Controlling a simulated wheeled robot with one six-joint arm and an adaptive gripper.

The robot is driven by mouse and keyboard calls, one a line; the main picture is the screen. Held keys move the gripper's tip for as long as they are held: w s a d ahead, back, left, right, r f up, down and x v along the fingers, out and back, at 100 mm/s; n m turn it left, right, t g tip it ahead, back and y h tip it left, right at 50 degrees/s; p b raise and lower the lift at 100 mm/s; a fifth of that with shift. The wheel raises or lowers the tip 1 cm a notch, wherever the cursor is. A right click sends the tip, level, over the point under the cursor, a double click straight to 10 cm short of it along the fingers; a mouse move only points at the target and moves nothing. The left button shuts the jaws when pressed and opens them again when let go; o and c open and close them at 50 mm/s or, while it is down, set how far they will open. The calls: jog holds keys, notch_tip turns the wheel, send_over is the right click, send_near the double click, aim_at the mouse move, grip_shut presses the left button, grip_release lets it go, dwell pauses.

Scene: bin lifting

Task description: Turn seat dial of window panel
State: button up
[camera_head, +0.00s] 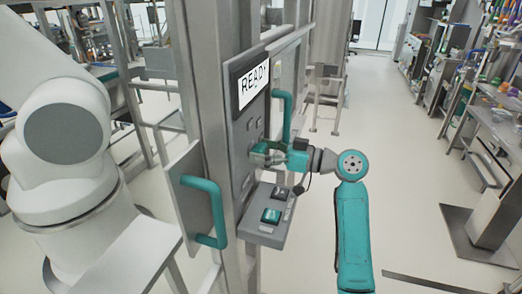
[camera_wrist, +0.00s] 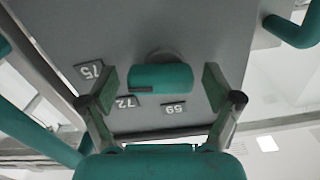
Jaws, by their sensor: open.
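In the wrist view a teal dial (camera_wrist: 160,78) sits on the grey panel face (camera_wrist: 190,30), on a round grey base. Its long handle lies nearly level in the picture, with a dark mark along its lower left edge. My gripper (camera_wrist: 160,88) is open, with one finger on each side of the dial and a gap on both sides. The dial's depth between the fingers is hard to judge. In the head view my gripper (camera_head: 265,153) is at the grey panel (camera_head: 243,138), below the READY screen (camera_head: 253,83), and hides what is behind it.
Small number labels (camera_wrist: 174,108) surround the dial. A teal handle (camera_head: 205,210) on a plate stands left of my gripper, another teal handle (camera_head: 281,112) above it. A lower box (camera_head: 262,232) with a teal rocker juts out below.

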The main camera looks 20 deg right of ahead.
jog(key=shift+a, duration=0.1)
jog(key=c, duration=1.2)
jog(key=shift+o, duration=0.2)
jog(key=shift+n, duration=0.3)
jog(key=n, duration=0.4)
jog(key=shift+r+n, duration=0.1)
jog(key=shift+n, duration=2.5)
jog(key=o, duration=1.2)
jog(key=shift+c, duration=0.2)
